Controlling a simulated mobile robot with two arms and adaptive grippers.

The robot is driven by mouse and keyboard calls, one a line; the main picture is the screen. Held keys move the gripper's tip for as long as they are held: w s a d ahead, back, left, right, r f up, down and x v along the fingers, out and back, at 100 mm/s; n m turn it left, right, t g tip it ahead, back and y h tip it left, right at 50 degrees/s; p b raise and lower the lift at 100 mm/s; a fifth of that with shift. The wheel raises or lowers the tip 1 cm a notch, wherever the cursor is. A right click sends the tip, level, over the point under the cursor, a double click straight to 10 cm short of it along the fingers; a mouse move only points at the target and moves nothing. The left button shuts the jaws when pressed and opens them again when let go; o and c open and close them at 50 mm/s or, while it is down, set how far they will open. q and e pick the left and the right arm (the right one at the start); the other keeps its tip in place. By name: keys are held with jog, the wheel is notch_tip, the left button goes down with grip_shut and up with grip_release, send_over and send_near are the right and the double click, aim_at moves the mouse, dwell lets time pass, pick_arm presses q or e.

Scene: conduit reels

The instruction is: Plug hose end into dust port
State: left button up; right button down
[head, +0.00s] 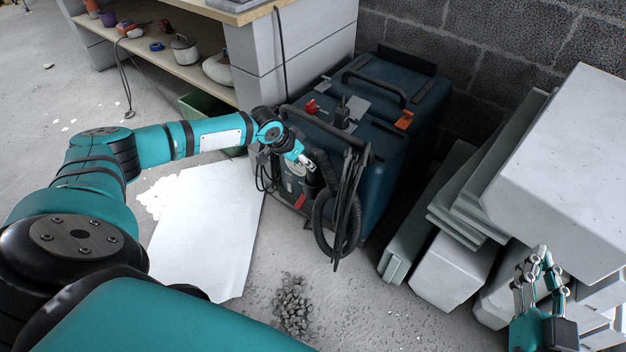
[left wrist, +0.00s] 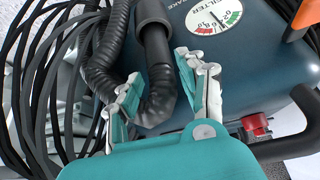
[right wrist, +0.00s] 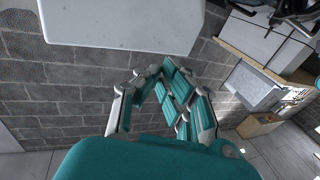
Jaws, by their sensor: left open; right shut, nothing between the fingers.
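The dust extractor (head: 375,130) is a dark blue box by the wall. A black ribbed hose (head: 322,225) hangs in a loop on its front. In the left wrist view the ribbed hose (left wrist: 103,65) bends up beside a smooth black hose end (left wrist: 155,40). My left gripper (head: 305,160) is at the extractor's front; its open fingers (left wrist: 160,88) stand either side of the hose below that end, not closed on it. I cannot make out the dust port or whether the end sits in it. My right gripper (head: 540,262) is shut and empty, far right.
Black cable coils (left wrist: 45,90) hang by the hose. A gauge (left wrist: 216,18) and red knob (left wrist: 256,125) are on the extractor. A white sheet (head: 205,225) and gravel (head: 292,305) lie on the floor. Pale blocks (head: 455,270) and a large slab (head: 570,170) stand right, near my right gripper.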

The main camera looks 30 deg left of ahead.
aim_at(313, 178)
pick_arm(q)
jog(key=b+x, duration=0.3)
jog(key=x, duration=0.2)
pick_arm(e)
jog(key=s+r+t+y, duration=0.2)
jog(key=s+r+t, duration=0.2)
jog(key=r+t, duration=0.3)
notch_tip(313, 178, up, 4)
jog(key=shift+s+a+t+y, duration=0.15)
jog(key=shift+s+t+y, duration=0.25)
pick_arm(q)
jog(key=shift+c, duration=0.5)
jog(key=c, duration=0.6)
jog(key=shift+c, duration=0.2)
